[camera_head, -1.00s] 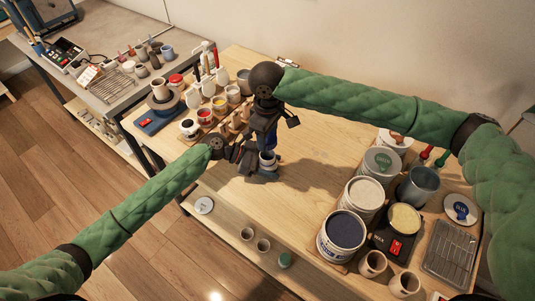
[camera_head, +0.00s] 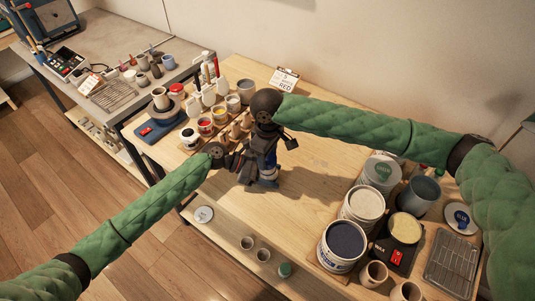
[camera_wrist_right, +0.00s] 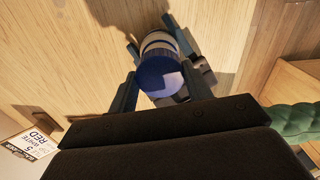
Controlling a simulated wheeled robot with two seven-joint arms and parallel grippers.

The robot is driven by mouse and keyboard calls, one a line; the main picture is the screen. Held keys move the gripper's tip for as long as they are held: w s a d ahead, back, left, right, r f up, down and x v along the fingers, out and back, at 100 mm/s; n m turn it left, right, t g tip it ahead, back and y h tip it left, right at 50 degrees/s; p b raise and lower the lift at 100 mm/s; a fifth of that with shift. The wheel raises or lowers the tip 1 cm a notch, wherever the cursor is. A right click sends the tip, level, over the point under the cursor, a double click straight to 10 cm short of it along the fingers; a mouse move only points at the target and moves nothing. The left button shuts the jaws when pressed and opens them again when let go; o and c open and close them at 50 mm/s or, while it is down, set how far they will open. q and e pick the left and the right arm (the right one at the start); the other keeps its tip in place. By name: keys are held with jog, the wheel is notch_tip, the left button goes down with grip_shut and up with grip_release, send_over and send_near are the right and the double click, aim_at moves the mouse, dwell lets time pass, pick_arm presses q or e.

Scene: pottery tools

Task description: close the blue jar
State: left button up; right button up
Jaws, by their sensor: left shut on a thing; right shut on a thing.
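My left gripper (camera_head: 247,172) is shut on a small jar (camera_head: 268,182) at the middle-left of the wooden table. My right gripper (camera_head: 268,157) is above it, pointing down, shut on a round blue piece that looks like a lid (camera_head: 270,160). In the right wrist view the blue piece (camera_wrist_right: 160,75) sits between the fingers, with the white-and-blue banded jar (camera_wrist_right: 158,42) right behind it. I cannot tell whether the two touch. A large open tub of dark blue (camera_head: 344,240) stands at the front right; a lid with a blue label (camera_head: 461,218) lies right of it.
Several cups and small colour pots (camera_head: 205,125) stand at the back left. Tubs (camera_head: 363,204), a scale (camera_head: 396,250) and a wire rack (camera_head: 452,262) crowd the right. A card on a clipboard (camera_head: 285,78) is at the back.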

jog(key=shift+f, duration=0.75)
jog(key=shift+f, duration=0.6)
pick_arm(q)
grip_shut()
pick_arm(e)
jog(key=o, duration=1)
jog(key=shift+r, duration=0.1)
jog(key=shift+r, duration=2.2)
jog(key=shift+r, duration=0.1)
jog(key=shift+c, duration=0.3)
